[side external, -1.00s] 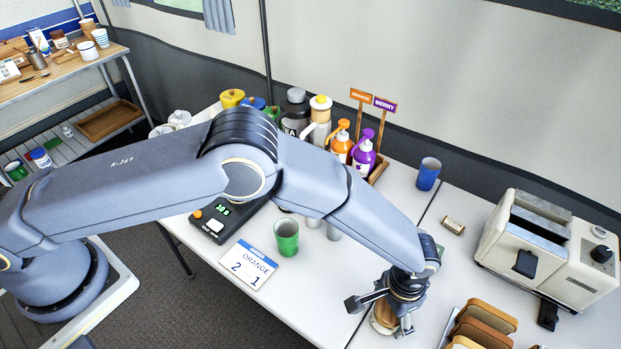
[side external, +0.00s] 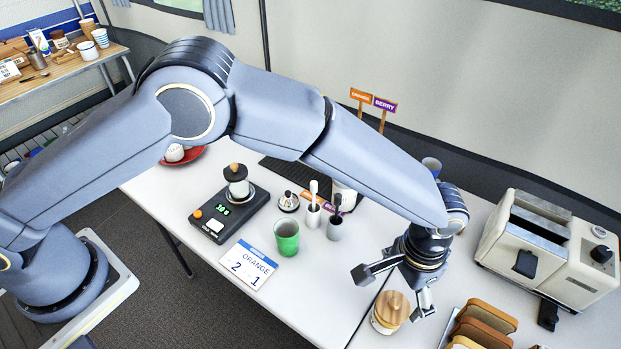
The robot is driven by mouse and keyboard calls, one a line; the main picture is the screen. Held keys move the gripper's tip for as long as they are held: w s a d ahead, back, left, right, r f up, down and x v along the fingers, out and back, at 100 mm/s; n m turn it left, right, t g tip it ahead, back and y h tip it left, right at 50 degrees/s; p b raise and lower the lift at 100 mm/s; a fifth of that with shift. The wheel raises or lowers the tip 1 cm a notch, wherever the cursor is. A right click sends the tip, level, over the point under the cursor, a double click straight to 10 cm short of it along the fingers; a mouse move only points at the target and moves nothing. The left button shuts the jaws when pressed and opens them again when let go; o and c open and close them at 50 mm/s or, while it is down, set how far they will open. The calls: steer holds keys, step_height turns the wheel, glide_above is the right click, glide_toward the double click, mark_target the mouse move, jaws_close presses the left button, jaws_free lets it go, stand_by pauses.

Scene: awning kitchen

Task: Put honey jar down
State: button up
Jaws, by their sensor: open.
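The honey jar (side external: 389,313) is a squat jar with a wooden knobbed lid. It stands upright on the white table near the front edge, in the lower middle of the side external view. My gripper (side external: 392,289) is open, with its fingers spread above and to either side of the jar. The jar appears free of the fingers. The right finger comes close to the lid's right side in the picture, and I cannot tell whether it touches.
A toaster (side external: 550,250) stands to the right, with a rack of bread slices (side external: 482,325) in front of it. A green cup (side external: 286,237), an ORANGE card (side external: 248,263) and a scale (side external: 229,214) are to the left. White table (side external: 320,285) is clear left of the jar.

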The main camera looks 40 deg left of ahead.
steer(key=w+a+r+n+t+h, duration=0.1)
steer(key=w+a+r+n+t, duration=0.15)
steer(key=a+r, duration=1.9)
steer(key=s+a+r+n+t, duration=0.15)
steer(key=s+a+r, duration=0.35)
steer(key=a, duration=0.5)
steer(key=s+a+n+t+y, duration=0.1)
steer(key=s+a+n, duration=0.1)
steer(key=s+a, duration=0.7)
steer(key=s, duration=0.2)
steer(key=shift+s+a+f+n+t, duration=0.25)
steer(key=shift+s+f+n+t, duration=0.05)
steer(key=shift+f+n, duration=0.1)
